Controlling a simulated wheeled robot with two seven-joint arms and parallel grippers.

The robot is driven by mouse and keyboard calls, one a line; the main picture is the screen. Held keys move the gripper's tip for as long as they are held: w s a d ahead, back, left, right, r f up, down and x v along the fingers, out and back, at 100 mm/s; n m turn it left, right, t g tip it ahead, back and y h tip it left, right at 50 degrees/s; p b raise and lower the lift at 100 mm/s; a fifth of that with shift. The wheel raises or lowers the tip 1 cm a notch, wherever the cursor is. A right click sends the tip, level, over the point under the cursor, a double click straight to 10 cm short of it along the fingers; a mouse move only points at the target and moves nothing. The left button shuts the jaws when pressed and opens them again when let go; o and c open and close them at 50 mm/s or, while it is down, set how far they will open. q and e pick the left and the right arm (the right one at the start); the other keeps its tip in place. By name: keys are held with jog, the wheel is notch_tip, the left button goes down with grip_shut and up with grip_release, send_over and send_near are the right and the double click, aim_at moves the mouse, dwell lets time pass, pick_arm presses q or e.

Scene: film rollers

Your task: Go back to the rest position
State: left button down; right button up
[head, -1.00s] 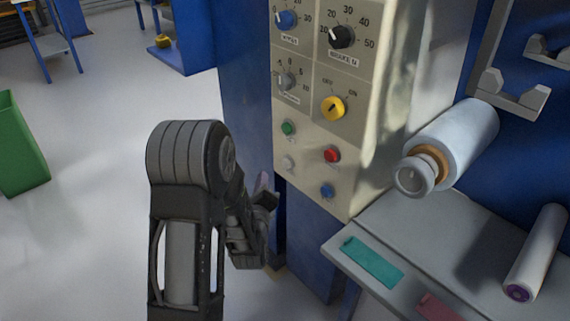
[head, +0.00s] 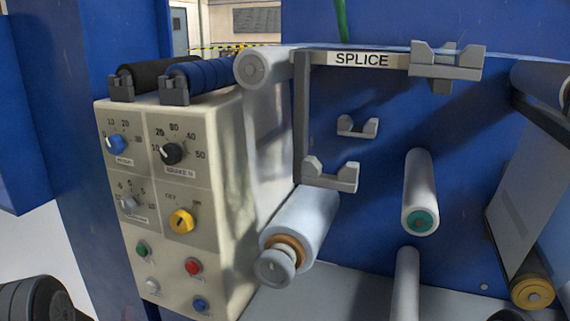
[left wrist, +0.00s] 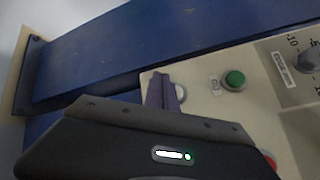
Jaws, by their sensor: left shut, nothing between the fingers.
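A dark rounded part of my left arm shows at the lower left corner of the head view; the fingers are out of sight there. In the left wrist view my left gripper (left wrist: 165,90) shows its narrow fingertips together, with nothing between them. They overlap the white button at the edge of the beige control panel (left wrist: 210,115), left of the green button (left wrist: 234,80); I cannot tell whether they touch it. The control panel (head: 160,235) also shows in the head view, with knobs above and coloured buttons below. My right gripper is not in view.
The blue machine wall (head: 380,190) carries a SPLICE bar (head: 362,60) and brackets. A pale film roll (head: 305,220) sticks out right of the panel. A teal-ended roller (head: 420,190) stands further right. Open floor (head: 45,250) shows at the left.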

pick_arm(q)
jog(key=s+d+f+n+g+h, duration=0.3)
jog(key=d+f+n+h, duration=0.1)
jog(key=d+f+n, duration=0.5)
jog(key=s+d+f+n+g+h, duration=0.35)
jog(key=d+f+n, duration=0.3)
jog(key=f, duration=0.45)
jog(key=s+d+f+n+g+h, duration=0.2)
jog(key=s+d+f+g, duration=0.2)
jog(key=s+d, duration=0.6)
jog(key=s+d+f+n+g+h, duration=0.3)
jog(key=s+d+f, duration=0.2)
jog(key=s+d, duration=0.5)
notch_tip(320, 180, up, 22)
jog(key=p, duration=2.2)
jog(key=shift+r, duration=0.2)
jog(key=shift+a, duration=0.1)
